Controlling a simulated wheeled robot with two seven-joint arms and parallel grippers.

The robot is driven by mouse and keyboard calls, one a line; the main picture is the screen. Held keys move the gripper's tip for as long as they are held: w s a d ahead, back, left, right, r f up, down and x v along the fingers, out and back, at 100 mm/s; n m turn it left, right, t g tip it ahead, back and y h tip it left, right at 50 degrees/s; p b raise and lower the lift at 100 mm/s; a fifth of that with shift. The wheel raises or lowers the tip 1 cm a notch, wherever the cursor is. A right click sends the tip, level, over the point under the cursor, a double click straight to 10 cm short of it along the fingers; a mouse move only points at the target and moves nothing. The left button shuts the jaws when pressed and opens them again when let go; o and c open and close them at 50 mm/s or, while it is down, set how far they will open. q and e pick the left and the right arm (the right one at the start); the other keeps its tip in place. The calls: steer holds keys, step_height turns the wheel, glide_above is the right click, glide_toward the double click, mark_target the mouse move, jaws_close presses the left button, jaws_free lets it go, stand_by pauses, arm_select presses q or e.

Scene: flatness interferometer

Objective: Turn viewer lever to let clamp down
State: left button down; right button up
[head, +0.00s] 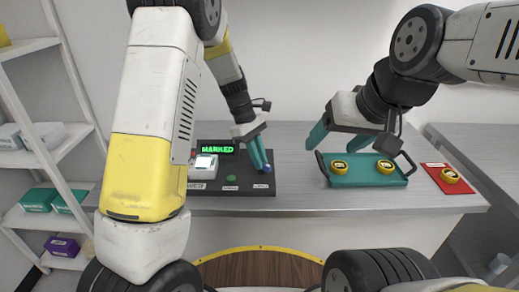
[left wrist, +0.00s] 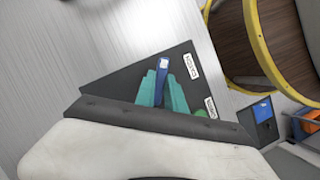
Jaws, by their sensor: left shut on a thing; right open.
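A blue lever (head: 267,168) stands at the right end of a dark instrument base (head: 235,190) on the bench. The left wrist view shows the lever (left wrist: 161,82) with a pale tip, between teal fingers. My left gripper (head: 260,158) is shut on it. The base carries a small grey-white viewer unit (head: 204,166), a green button (head: 231,179) and a display (head: 216,150) in green letters reading MARKED. The clamp cannot be made out. My right gripper (head: 338,140) is open and empty, above a teal tray's left part.
The teal tray (head: 340,180) with two handles holds yellow discs (head: 385,167). White shelves (head: 40,160) with boxes stand at the left. Bench (head: 300,203) is bare between base and tray.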

arm_select(q)
steer(key=m+y, duration=0.1)
steer(key=m, duration=0.1)
steer(key=m+g, duration=0.1)
steer(key=m, duration=0.2)
steer(key=shift+w+d+m+y, duration=0.1)
steer(key=shift+w+m+y, duration=0.1)
steer(key=shift+m+y, duration=0.15)
steer(key=shift+d+m+g+y, duration=0.15)
steer(key=shift+m+y, duration=0.3)
steer(key=shift+m, duration=0.7)
steer(key=shift+m+g+y, duration=0.15)
steer(key=shift+m+y, duration=0.25)
steer(key=shift+m, duration=0.7)
steer(key=c, duration=1.4)
jaws_free()
steer(key=v, duration=0.8)
